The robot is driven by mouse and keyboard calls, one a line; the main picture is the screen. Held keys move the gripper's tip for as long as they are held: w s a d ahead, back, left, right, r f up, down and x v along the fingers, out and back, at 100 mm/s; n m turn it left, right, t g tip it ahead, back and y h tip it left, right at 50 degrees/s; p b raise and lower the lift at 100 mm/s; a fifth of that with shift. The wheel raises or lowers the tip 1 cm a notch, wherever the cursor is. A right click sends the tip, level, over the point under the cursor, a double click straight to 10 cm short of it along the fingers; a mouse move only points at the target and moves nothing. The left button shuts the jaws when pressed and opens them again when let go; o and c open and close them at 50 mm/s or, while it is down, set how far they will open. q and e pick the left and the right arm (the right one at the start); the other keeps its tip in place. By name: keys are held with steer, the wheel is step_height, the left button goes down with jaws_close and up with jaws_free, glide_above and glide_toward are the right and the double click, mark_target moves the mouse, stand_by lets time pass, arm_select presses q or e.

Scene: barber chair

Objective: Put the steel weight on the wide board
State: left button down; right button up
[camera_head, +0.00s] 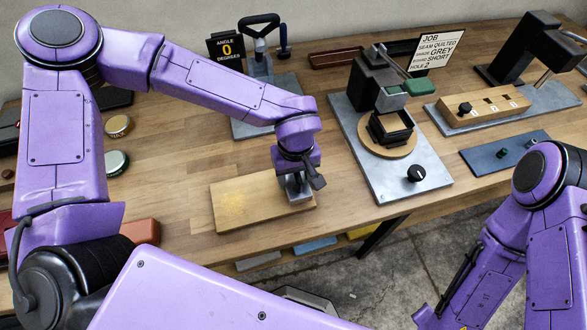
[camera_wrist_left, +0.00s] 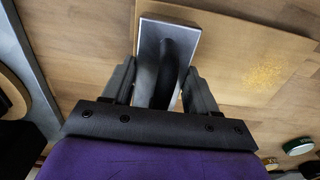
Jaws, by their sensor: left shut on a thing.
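The wide board (camera_head: 240,203) is a pale wooden plank lying flat near the front edge of the bench. It also shows in the left wrist view (camera_wrist_left: 255,65), with a yellowish speckled patch. My left gripper (camera_head: 298,183) points down over the board's right end, shut on the steel weight (camera_head: 299,197). In the left wrist view the weight is a grey metal block (camera_wrist_left: 152,38) with a dark handle between my fingers (camera_wrist_left: 157,88). The weight is at the board's surface or just above it; I cannot tell whether it touches. My right gripper is out of view.
A steel-based fixture with a black knob (camera_head: 415,173) stands right of the board. An angle sign (camera_head: 226,48) and a clamp-like stand are behind. Two round tins (camera_head: 118,125) lie to the left. Bare bench top (camera_head: 180,150) surrounds the board's left and back.

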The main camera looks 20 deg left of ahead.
arm_select(q)
steer(key=shift+w+f, duration=0.1)
steer(key=shift+f, duration=0.35)
steer(key=shift+c, duration=1.5)
jaws_free()
steer(key=shift+f, duration=0.2)
steer(key=shift+r, duration=0.1)
step_height(320, 180, up, 12)
steer(key=shift+r, duration=0.1)
